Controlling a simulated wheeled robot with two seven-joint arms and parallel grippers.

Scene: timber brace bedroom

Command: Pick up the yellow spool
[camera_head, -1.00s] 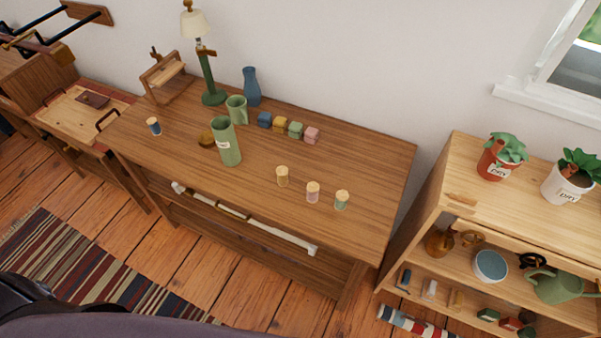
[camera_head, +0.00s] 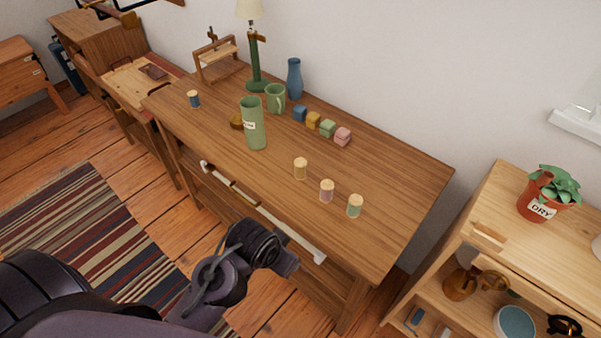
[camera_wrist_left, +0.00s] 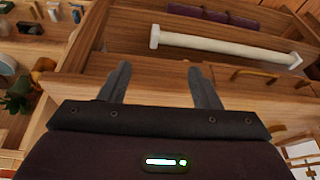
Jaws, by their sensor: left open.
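The yellow spool (camera_head: 300,168) stands upright on the wooden table (camera_head: 405,185), at the left end of a short row with a pink spool (camera_head: 327,190) and a green spool (camera_head: 355,205). My left arm comes up from the bottom of the head view, in front of and below the table's front edge. In the wrist view my left gripper (camera_wrist_left: 160,85) is open with nothing between its fingers. It is apart from the yellow spool, which does not show in that view. My right gripper is not in view.
A green vase (camera_head: 253,125), a green mug (camera_head: 275,98) and several small coloured blocks (camera_head: 328,128) stand behind the spools. A blue spool (camera_head: 194,99) is at the far left. A white bar (camera_head: 270,215) runs below the table's front edge. The table's right end is clear.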

